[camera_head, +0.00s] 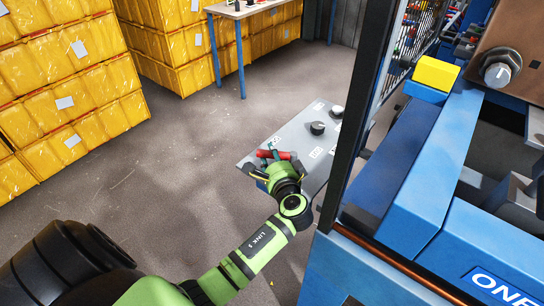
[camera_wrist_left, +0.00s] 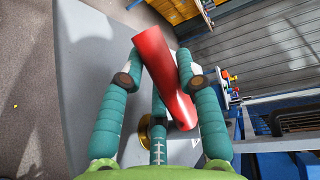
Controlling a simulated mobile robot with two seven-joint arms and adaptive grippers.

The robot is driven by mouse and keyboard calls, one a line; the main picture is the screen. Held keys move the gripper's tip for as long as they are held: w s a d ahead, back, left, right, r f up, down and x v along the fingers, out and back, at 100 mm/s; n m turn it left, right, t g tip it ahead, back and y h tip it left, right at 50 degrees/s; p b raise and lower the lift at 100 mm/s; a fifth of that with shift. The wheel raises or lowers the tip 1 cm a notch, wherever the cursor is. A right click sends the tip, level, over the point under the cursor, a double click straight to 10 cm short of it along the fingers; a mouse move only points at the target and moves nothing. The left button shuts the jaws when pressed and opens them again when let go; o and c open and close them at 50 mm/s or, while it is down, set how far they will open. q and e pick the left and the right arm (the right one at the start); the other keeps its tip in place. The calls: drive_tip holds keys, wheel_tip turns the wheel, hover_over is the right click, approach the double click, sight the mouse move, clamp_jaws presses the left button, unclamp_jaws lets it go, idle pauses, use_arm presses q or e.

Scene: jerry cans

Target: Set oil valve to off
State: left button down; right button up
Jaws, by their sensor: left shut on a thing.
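The oil valve's red handle (camera_head: 284,155) is at the near left end of a grey panel (camera_head: 300,135). In the left wrist view the handle (camera_wrist_left: 165,80) is a red bar slanting from upper middle to lower right, with a brass fitting (camera_wrist_left: 145,128) partly hidden below it. My left gripper (camera_head: 270,160) is shut on the handle, its green fingers (camera_wrist_left: 160,72) on both sides of the bar. The fingers hide part of the handle and the valve body. The off marking cannot be read. My right gripper is out of view.
A black knob (camera_head: 317,128) and a pale knob (camera_head: 337,111) sit farther along the panel, beside small labels. A blue machine frame (camera_head: 410,205) stands close on the right. Yellow crates (camera_head: 70,95) are stacked at left. The floor between is open.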

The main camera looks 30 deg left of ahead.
use_arm(q)
drive_tip(key=c, duration=0.8)
unclamp_jaws()
drive_tip(key=shift+c, duration=0.2)
drive_tip(key=shift+v, duration=3.7)
